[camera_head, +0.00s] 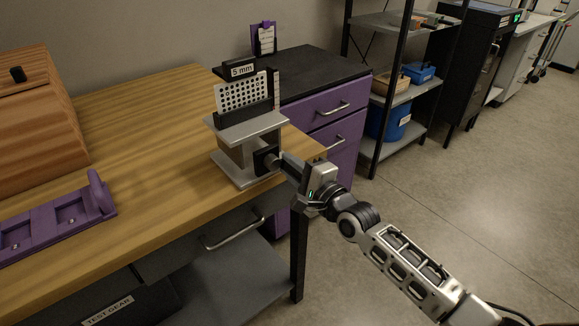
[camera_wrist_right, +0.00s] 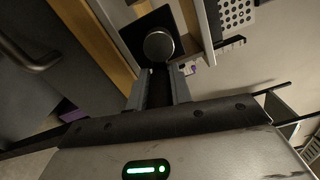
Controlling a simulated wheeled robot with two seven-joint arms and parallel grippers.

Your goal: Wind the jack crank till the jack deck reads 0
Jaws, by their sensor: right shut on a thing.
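The jack (camera_head: 238,158) stands near the right end of the wooden bench. Its pale deck (camera_head: 246,127) is raised above a grey base, and a dark sign (camera_head: 241,70) over it reads "5 mm". A white perforated lattice plate (camera_head: 242,92) stands upright on the deck. The crank (camera_head: 268,160) is on the jack's right side, and its round metal knob (camera_wrist_right: 159,46) shows in the right wrist view. My right gripper (camera_head: 283,163) reaches in from the right and is shut on the crank; its fingers partly hide it. My left gripper is not in view.
A wooden box (camera_head: 35,110) and a purple fixture (camera_head: 55,222) lie on the bench (camera_head: 150,120) to the left. A purple drawer cabinet (camera_head: 335,100) stands behind the jack. A shelf rack (camera_head: 395,95) is further right. The floor at right is clear.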

